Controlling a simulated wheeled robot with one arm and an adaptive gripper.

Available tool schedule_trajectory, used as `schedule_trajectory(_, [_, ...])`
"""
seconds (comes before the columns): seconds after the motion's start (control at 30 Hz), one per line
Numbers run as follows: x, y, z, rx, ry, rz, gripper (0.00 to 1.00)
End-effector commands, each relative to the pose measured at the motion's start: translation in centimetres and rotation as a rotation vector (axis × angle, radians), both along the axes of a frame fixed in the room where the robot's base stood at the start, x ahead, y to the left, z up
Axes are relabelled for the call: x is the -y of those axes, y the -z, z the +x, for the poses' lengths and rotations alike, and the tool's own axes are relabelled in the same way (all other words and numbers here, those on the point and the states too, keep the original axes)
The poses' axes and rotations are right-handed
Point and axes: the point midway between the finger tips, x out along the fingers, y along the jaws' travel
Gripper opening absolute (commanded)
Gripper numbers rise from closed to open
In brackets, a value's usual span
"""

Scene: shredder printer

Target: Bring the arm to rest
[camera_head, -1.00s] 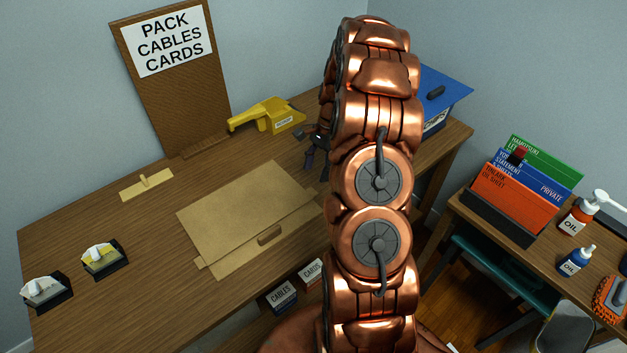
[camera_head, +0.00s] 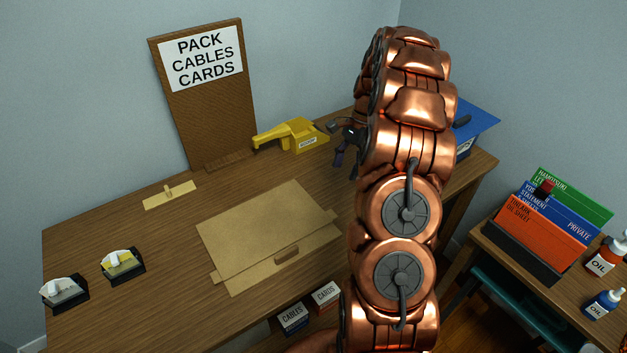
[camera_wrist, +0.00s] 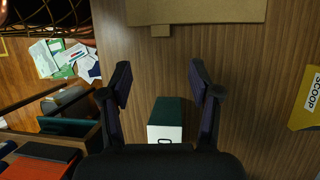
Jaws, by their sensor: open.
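My copper arm stands folded upright in the right middle of the head view. My gripper (camera_head: 343,146) shows beside it as a dark shape over the table, partly hidden by the arm. In the wrist view my gripper (camera_wrist: 163,95) has its two dark fingers spread apart with nothing between them at the tips. A green and white box (camera_wrist: 166,124) lies beyond and below the fingers on the wooden tabletop.
A file rack (camera_head: 510,245) stands right.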

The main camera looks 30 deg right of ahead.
Motion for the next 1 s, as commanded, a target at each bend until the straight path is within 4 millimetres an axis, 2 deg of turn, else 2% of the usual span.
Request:
schedule_trajectory(0.23, [-0.2,-0.1,0.0,0.001,-0.005,0.0,0.62])
schedule_trajectory(0.37, [-1.6,-1.1,0.0,0.013,-0.05,-0.003,0.62])
schedule_trajectory(0.67, [-9.1,-5.5,-1.6,0.077,-0.317,-0.018,0.62])
schedule_trajectory(1.0, [-17.0,-9.4,-5.9,0.14,-0.636,-0.039,0.62])
